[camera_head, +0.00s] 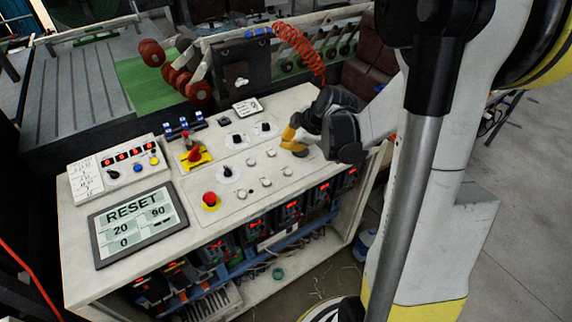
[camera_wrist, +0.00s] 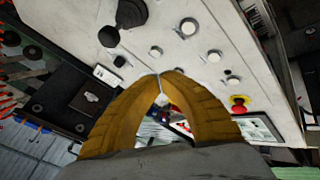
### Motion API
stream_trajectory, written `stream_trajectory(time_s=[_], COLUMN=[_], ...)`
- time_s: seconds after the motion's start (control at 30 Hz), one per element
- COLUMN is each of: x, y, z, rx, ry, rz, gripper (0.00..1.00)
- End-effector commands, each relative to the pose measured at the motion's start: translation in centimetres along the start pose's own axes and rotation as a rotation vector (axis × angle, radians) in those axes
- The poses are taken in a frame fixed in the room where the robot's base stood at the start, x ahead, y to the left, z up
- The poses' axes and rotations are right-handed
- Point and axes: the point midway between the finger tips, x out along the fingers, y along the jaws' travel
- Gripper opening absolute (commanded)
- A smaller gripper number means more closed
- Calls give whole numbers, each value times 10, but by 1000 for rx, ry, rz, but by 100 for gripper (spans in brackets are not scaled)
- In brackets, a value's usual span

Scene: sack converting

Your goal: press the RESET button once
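A flat screen (camera_head: 138,223) at the left front of the white control panel (camera_head: 235,140) reads "RESET", with 20, 90 and 0 below. It also shows in the wrist view (camera_wrist: 256,129). Several small round pale buttons lie on the panel, including one in the front row (camera_head: 265,182) and one near my fingertips in the wrist view (camera_wrist: 156,51). I cannot read which button is RESET. My gripper (camera_head: 289,143) is over the panel's right part, its yellow fingertips meeting and empty in the wrist view (camera_wrist: 159,75). Contact with the panel cannot be told.
A red mushroom button (camera_head: 210,199) on yellow and a red-handled switch (camera_head: 193,152) stand left of the buttons. A black knob (camera_head: 227,172) is nearby. A meter box (camera_head: 118,165) stands at the left. A dark box (camera_head: 241,72) rises behind the panel.

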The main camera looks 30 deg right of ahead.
Motion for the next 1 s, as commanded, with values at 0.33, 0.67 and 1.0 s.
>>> stream_trajectory(time_s=[0.33, 0.67, 1.0], x=[5, 35, 68], y=[-2, -18, -37], z=[2, 18, 36], rx=[1, 1, 2], ry=[0, 0, 0], rz=[0, 0, 0], gripper=[0, 0, 0])
